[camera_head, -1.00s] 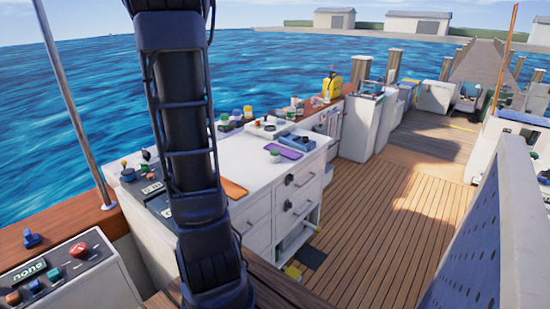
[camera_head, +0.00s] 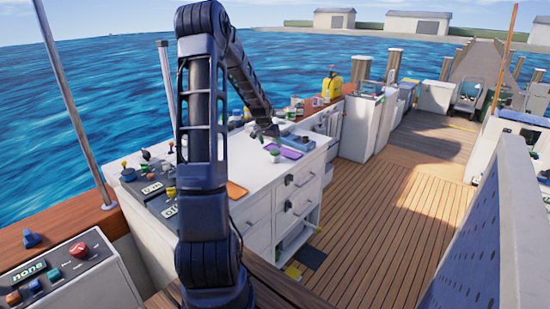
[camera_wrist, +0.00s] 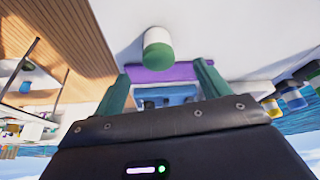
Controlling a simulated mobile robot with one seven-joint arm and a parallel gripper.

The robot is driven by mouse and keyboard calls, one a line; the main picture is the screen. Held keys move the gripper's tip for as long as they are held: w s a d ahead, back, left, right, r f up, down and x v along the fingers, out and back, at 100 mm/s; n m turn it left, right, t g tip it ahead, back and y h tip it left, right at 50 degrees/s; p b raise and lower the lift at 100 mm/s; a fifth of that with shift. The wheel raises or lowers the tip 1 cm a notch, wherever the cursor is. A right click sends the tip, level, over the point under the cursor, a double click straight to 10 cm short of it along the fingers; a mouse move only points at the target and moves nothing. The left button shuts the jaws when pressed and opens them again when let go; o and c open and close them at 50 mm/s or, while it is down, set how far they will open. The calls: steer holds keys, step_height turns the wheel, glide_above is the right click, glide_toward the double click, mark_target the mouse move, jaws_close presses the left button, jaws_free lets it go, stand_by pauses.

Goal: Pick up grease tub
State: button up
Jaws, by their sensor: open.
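A small white tub with a green band or lid, which looks like the grease tub (camera_head: 275,152), stands on the white counter beside a purple tray (camera_head: 290,154). It also shows in the wrist view (camera_wrist: 158,46), just beyond the fingertips and roughly centred between them. My gripper (camera_wrist: 162,70) is open, with its two teal fingers apart and nothing between them. In the head view my gripper (camera_head: 268,134) hangs just above and behind the tub, small and dark.
A blue tray or case (camera_head: 294,142) lies behind the purple tray. An orange flat item (camera_head: 236,190) lies near the counter's front edge. Several jars (camera_wrist: 290,95) stand along the counter's water side. Levers and displays (camera_head: 152,188) fill its left end.

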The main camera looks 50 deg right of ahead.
mark_target(273, 152)
steer(key=x, duration=0.5)
steer(key=shift+f, duration=0.25)
steer(key=shift+x, duration=2.6)
steer(key=shift+s+d+r, duration=0.1)
steer(key=shift+s+d, duration=0.05)
steer(key=shift+s, duration=0.05)
steer(key=shift+c, duration=0.2)
steer(key=c, duration=1.1)
